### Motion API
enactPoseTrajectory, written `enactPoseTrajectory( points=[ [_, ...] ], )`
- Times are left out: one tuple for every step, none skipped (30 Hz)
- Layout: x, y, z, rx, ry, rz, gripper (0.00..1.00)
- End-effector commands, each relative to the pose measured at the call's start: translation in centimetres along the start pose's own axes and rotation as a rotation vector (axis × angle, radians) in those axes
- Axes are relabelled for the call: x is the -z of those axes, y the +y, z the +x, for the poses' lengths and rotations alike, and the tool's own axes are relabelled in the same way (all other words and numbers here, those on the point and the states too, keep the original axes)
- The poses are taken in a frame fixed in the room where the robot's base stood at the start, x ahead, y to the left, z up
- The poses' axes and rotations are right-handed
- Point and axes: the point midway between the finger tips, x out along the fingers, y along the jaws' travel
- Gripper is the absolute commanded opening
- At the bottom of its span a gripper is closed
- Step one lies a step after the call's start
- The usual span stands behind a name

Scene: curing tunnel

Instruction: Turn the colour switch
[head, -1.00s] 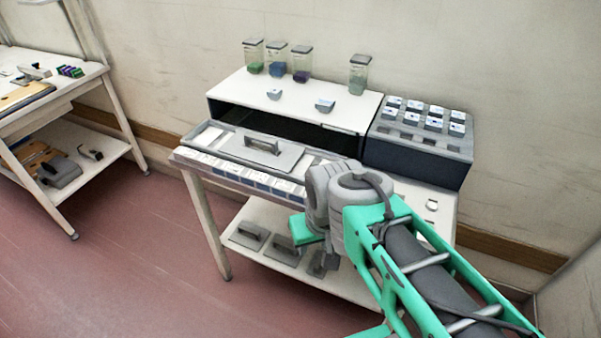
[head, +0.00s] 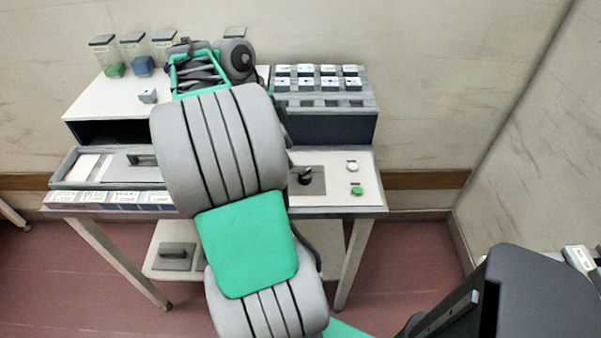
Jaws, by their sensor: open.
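A black knob (head: 305,176) on a grey plate (head: 318,187) stands on the right part of the white bench top. It looks like the colour switch; no label on it can be read. My arm crosses the middle of the head view, just left of the knob, and covers part of the plate's left side. My arm's far end is up by the back of the bench, near the jars. The gripper's fingers are hidden and cannot be made out.
A white button (head: 352,166) and a green button (head: 357,190) sit right of the knob. Behind stands a dark rack (head: 325,125) with labelled blocks. A grey tray (head: 66,168) lies left. Jars (head: 108,55) stand on the white housing (head: 100,105).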

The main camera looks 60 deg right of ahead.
Motion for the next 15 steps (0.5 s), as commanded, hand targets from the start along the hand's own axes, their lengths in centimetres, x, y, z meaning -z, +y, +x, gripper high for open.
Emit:
enactPoseTrajectory(
  points=[
    [0.8, -0.1, 0.8, -0.022, 0.004, 0.082, 0.54],
    [1.1, -0.1, 1.1, -0.029, 0.006, 0.111, 0.54],
    [1.3, -0.1, 1.5, -0.033, 0.007, 0.128, 0.54],
    [1.3, 0.0, 1.9, -0.033, 0.007, 0.131, 0.54],
    [1.3, 0.0, 2.5, -0.033, 0.007, 0.129, 0.54],
    [1.2, 0.1, 3.3, -0.033, 0.007, 0.127, 0.54],
    [1.2, 0.1, 3.9, -0.032, 0.007, 0.128, 0.54],
    [1.3, 0.1, 4.5, -0.031, 0.008, 0.126, 0.54],
    [1.3, 0.1, 5.3, -0.033, 0.008, 0.126, 0.54],
    [1.3, 0.1, 5.9, -0.033, 0.007, 0.126, 0.54],
    [1.3, 0.2, 6.4, -0.032, 0.006, 0.125, 0.54],
    [1.4, 0.1, 7.0, -0.031, 0.007, 0.125, 0.54],
    [1.4, 0.1, 7.3, -0.031, 0.008, 0.125, 0.54],
    [1.4, 0.1, 7.7, -0.031, 0.007, 0.125, 0.54],
    [1.4, 0.2, 8.0, -0.03, 0.007, 0.124, 0.54]
  ],
)
